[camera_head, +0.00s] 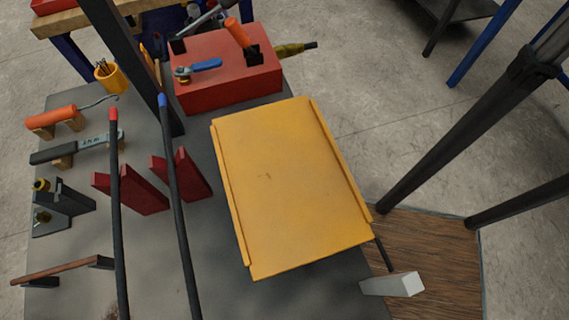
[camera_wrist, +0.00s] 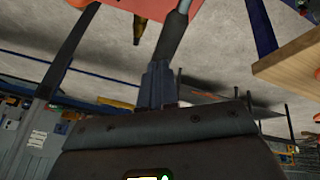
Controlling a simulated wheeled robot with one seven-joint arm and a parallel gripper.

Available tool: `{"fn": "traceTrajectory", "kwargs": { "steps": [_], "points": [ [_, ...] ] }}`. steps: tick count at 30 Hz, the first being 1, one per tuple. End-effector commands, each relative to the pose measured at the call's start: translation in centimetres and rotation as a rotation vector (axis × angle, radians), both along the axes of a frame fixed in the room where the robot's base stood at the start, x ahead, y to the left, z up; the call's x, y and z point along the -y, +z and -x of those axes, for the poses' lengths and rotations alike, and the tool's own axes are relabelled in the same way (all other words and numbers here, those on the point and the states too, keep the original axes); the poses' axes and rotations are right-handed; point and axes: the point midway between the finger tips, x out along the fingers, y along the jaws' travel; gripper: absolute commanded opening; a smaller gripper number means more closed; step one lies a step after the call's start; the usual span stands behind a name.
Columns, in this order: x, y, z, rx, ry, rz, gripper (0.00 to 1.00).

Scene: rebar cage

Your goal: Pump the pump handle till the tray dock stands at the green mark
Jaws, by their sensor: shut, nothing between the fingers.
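A yellow tray-like plate (camera_head: 290,185) with raised side rims lies at the middle of the head view, over the dark grey bench top. I cannot tell whether it is the tray dock. A pale grey block (camera_head: 395,285) stands at its lower right beside a thin black rod; I cannot tell whether this is the pump handle. I see no green mark by the plate. My gripper (camera_wrist: 158,80) shows in the wrist view with its fingers together and empty. A dark rod (camera_wrist: 172,35) appears just beyond the fingertips; contact is unclear. I cannot make out my gripper in the head view.
A red block (camera_head: 225,85) holding tools stands behind the plate. Two thin black rods, red-tipped (camera_head: 115,170) and blue-tipped (camera_head: 175,170), cross the bench's left side. Red upright plates (camera_head: 140,192), hand tools and a yellow cup (camera_head: 112,77) are there too. Concrete floor lies right.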

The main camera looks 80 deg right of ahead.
Motion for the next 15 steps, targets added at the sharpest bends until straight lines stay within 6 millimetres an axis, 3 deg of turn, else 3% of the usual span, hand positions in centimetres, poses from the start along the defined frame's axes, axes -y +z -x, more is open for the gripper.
{"fn": "traceTrajectory", "kwargs": {
  "steps": [15],
  "points": [
    [0.2, -1.3, 0.5, 0.000, -0.001, -0.001, 0.00]
  ]
}}
